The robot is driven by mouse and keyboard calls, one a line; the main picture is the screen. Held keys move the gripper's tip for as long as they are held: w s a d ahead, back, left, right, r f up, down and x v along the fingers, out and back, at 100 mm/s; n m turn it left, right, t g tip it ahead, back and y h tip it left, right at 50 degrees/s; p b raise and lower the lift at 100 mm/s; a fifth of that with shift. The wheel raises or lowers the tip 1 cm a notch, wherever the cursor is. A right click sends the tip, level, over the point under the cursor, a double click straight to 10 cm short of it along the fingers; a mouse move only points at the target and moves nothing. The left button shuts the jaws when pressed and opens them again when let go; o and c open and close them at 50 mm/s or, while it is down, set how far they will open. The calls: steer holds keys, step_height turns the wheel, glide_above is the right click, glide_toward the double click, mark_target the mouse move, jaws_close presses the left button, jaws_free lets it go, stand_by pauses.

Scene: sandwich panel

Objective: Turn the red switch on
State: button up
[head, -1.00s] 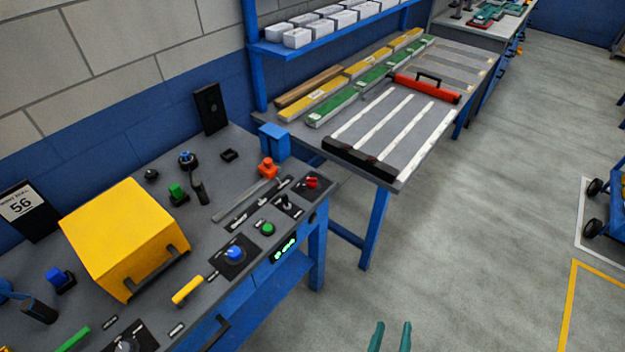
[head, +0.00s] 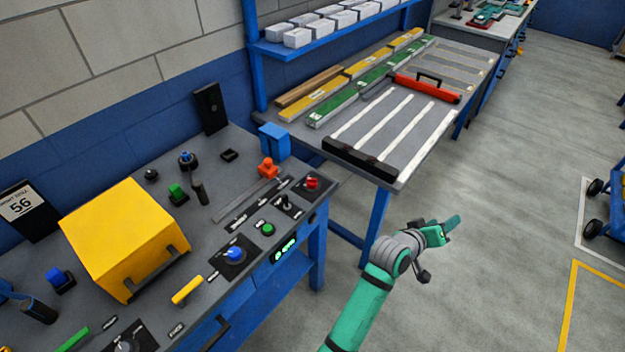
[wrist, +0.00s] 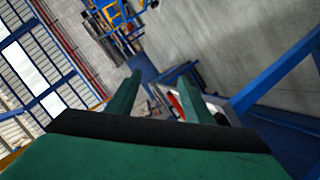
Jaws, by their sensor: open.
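The red switch (head: 312,183) is a small red knob on a dark plate at the right end of the grey control panel (head: 215,215), near its corner. My gripper (head: 449,226) is to the right of the panel, over the floor aisle and well apart from the switch. Its green fingers point right in the head view. In the wrist view my gripper (wrist: 162,90) shows two spread fingers with nothing between them. The red switch cannot be made out in the wrist view.
Near the switch are a black knob (head: 286,202), a green button (head: 267,229), a blue knob (head: 234,254) and an orange-red piece (head: 268,168). A yellow box (head: 122,235) stands on the panel. A second table (head: 410,125) stands behind.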

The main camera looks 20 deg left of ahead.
steer(key=w+a+r+m+g+y, duration=0.1)
steer(key=w+a+g+y, duration=0.15)
steer(key=w+a, duration=0.4)
steer(key=n+g+y, duration=0.3)
steer(key=g+y, duration=0.2)
steer(key=y, duration=0.2)
glide_toward(312, 180)
steer(key=shift+y, duration=0.25)
steer(key=x, duration=0.9)
steer(key=shift+d+f, duration=0.2)
steer(key=shift+d, duration=0.05)
steer(key=shift+w, duration=0.1)
steer(key=c, duration=1)
